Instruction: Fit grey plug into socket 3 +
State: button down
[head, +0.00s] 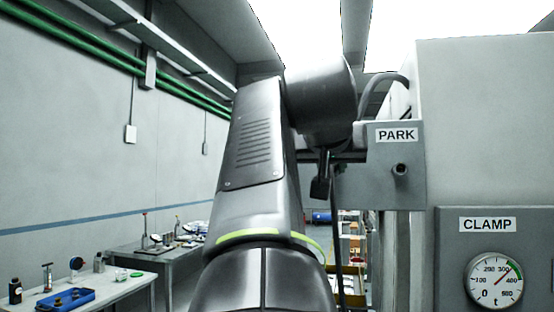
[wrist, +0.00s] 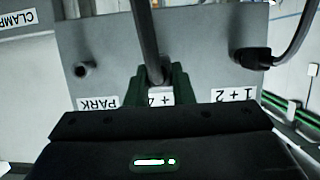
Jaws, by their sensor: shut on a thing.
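In the wrist view the picture is upside down. My gripper (wrist: 160,84) is shut on the grey plug (wrist: 158,70), with its dark green fingers on either side. A thick grey cable (wrist: 144,28) runs up from the plug. The plug is in front of the middle of the grey socket panel (wrist: 110,45), over a label (wrist: 160,97) that is partly covered and shows a plus sign. The socket there is hidden, so I cannot tell whether the plug touches it or is inside. In the head view my arm hides the gripper and the plug.
A black plug (wrist: 250,60) with a cable sits at the socket labelled 1 + 2 (wrist: 236,95). The PARK socket (wrist: 84,69) is empty; it also shows in the head view (head: 400,170). The CLAMP gauge (head: 494,281) is at right. Benches (head: 120,290) stand at left.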

jog(key=shift+w+d+p, duration=0.15)
jog(key=shift+w+d, duration=0.05)
jog(key=shift+w, duration=0.45)
jog(key=shift+w+d+p, duration=0.15)
jog(key=shift+w+d, duration=0.05)
jog(key=shift+w, duration=0.45)
jog(key=shift+w+d+p, duration=0.15)
jog(key=shift+w+p, duration=0.2)
jog(key=shift+w, duration=0.2)
jog(key=shift+w+d+p, duration=0.15)
jog(key=shift+w+p, duration=0.2)
jog(key=shift+w, duration=0.2)
dwell(1.2)
jog(key=shift+r, duration=0.1)
jog(key=c, duration=1.5)
grip_release()
jog(key=o, duration=0.3)
jog(key=shift+w, duration=0.2)
jog(key=shift+o, duration=0.2)
jog(key=shift+s, duration=0.1)
